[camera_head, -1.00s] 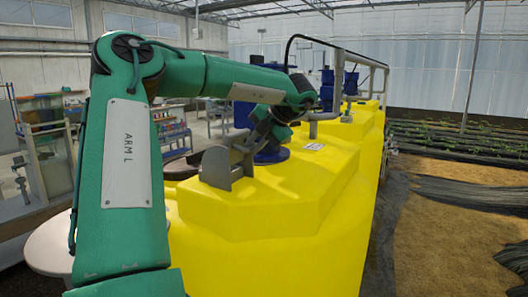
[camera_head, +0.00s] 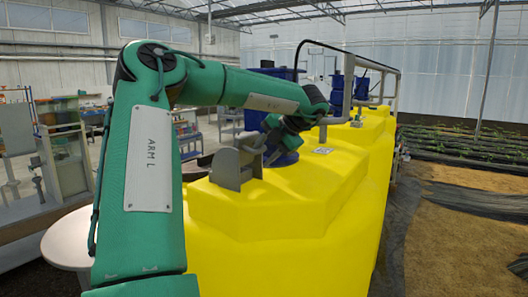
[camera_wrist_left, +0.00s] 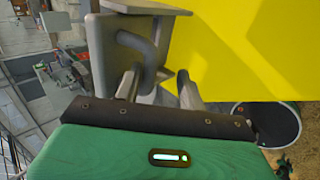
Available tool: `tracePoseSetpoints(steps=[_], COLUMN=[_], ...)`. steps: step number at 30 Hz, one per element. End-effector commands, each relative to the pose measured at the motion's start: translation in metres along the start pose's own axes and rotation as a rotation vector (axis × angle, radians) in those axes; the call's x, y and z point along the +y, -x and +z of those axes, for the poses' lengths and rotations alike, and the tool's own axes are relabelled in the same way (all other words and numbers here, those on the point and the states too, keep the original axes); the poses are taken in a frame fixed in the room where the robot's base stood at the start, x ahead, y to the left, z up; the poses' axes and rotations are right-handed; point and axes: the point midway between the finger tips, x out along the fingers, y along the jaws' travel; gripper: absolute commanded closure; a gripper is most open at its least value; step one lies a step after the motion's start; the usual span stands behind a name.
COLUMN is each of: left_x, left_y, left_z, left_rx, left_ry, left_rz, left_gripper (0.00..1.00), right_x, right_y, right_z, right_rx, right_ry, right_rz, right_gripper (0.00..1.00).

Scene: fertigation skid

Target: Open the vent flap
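The vent flap appears as a grey plate and bracket (camera_head: 237,168) on the left edge of the yellow tank top. My left gripper (camera_head: 260,143) is close beside the flap unit. The left wrist view shows its two fingers (camera_wrist_left: 158,82) apart, with the handle's lower end near the gap between them. I cannot tell whether they touch the handle. My right gripper is not in view.
A round pale table (camera_head: 62,240) stands at lower left. Shelving (camera_head: 62,150) is behind it. Planting beds (camera_head: 480,150) lie at right.

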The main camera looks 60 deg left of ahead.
Motion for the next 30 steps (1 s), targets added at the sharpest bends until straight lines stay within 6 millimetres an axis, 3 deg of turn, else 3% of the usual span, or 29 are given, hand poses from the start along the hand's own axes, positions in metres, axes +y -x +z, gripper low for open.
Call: tracePoseSetpoints(steps=[9,13,24,30], left_x=[0.001,0.001,0.000,0.001], left_y=[0.004,0.016,0.097,0.127], left_z=[0.001,0.001,0.000,0.000], left_rx=[-0.005,-0.008,-0.006,-0.004], left_ry=[0.001,0.004,0.004,0.001], left_rz=[0.000,0.003,0.003,0.000], left_gripper=[0.64,0.64,0.64,0.64], right_x=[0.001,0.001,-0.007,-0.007], right_y=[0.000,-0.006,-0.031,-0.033], right_z=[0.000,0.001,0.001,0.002], right_rx=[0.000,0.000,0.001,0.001], right_ry=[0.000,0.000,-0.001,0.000], right_rz=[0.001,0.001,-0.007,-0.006], right_gripper=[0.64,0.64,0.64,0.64])
